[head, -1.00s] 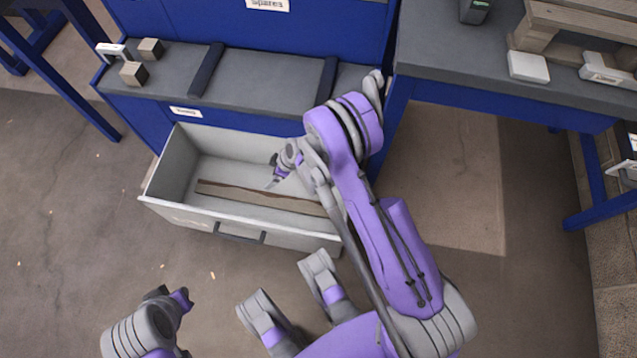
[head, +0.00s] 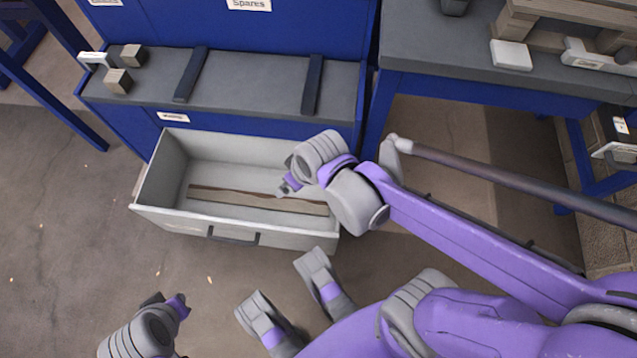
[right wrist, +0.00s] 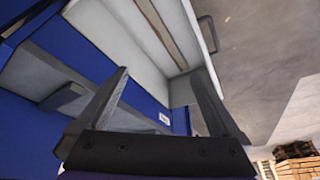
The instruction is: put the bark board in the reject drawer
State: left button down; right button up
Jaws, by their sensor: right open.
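The bark board (head: 235,197), a long brown strip with a dark wavy edge, lies lengthwise in the pulled-out grey reject drawer (head: 170,218). Its right end reaches the drawer's right part, near my right arm. My right gripper (head: 287,187) is over the drawer, above the board and apart from it. In the right wrist view its fingers (right wrist: 160,75) stand wide apart with nothing between them, and the board (right wrist: 160,30) shows beyond them. My left gripper (head: 180,305) is low at the bottom left, away from the drawer; its jaws are too small to judge.
The blue cabinet's grey top (head: 250,85) carries dark bars and small wooden blocks (head: 118,80). A grey-topped bench (head: 430,55) on the right holds wooden pallet parts and a white box (head: 511,55). The floor left of the drawer is clear.

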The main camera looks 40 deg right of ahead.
jog(key=s+d+m, duration=0.1)
jog(key=s, duration=0.6)
jog(key=shift+s+r+m+h, duration=0.3)
jog(key=shift+r+m+h, duration=0.1)
jog(key=shift+r, duration=0.05)
